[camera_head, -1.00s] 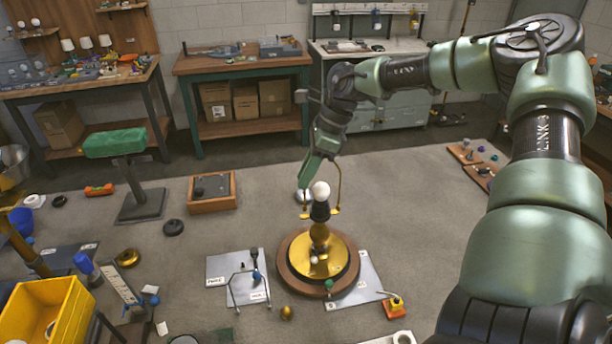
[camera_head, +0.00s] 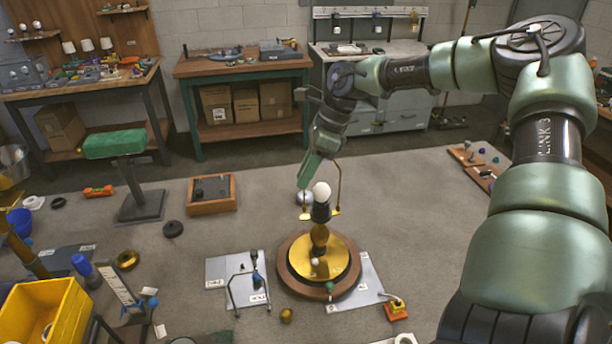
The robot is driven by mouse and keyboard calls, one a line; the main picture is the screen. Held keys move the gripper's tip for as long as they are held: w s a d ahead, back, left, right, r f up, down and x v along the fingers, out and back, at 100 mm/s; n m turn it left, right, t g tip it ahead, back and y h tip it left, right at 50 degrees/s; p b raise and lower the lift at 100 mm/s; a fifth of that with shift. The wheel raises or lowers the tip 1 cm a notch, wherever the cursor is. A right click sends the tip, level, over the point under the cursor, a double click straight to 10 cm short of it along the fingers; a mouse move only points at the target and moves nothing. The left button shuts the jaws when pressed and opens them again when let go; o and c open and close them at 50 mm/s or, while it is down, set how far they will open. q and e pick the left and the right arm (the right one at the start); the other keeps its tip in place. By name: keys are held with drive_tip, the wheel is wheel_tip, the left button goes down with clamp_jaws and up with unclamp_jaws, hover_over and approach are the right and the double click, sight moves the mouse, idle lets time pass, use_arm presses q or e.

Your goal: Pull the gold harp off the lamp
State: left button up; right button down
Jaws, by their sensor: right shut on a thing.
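The lamp (camera_head: 319,238) stands upright, with a gold base on a round wooden stand (camera_head: 290,279), a dark socket and a white bulb (camera_head: 321,191) on top. The gold harp (camera_head: 339,188) is a thin wire frame around the socket and bulb; its feet sit at about socket height. My right gripper (camera_head: 308,178) comes down from above, behind the bulb, and is shut on the harp near its top. The gripper hides the harp's upper part. I cannot tell whether the feet still touch the lamp. My left gripper is not in view.
A grey plate with a wire stand (camera_head: 240,285) lies left of the lamp, another grey plate (camera_head: 372,283) right of it. A wooden tray (camera_head: 226,205) stands behind left. A yellow bin (camera_head: 72,318) is at front left. The surface right of the lamp is mostly clear.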

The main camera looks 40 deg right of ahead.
drive_tip(key=shift+r, duration=0.15)
idle(0.4)
drive_tip(key=shift+r+p, duration=0.7)
drive_tip(key=shift+r, duration=1.65)
drive_tip(key=shift+b, duration=0.55)
drive_tip(key=shift+b, duration=0.35)
drive_tip(key=shift+r, duration=0.1)
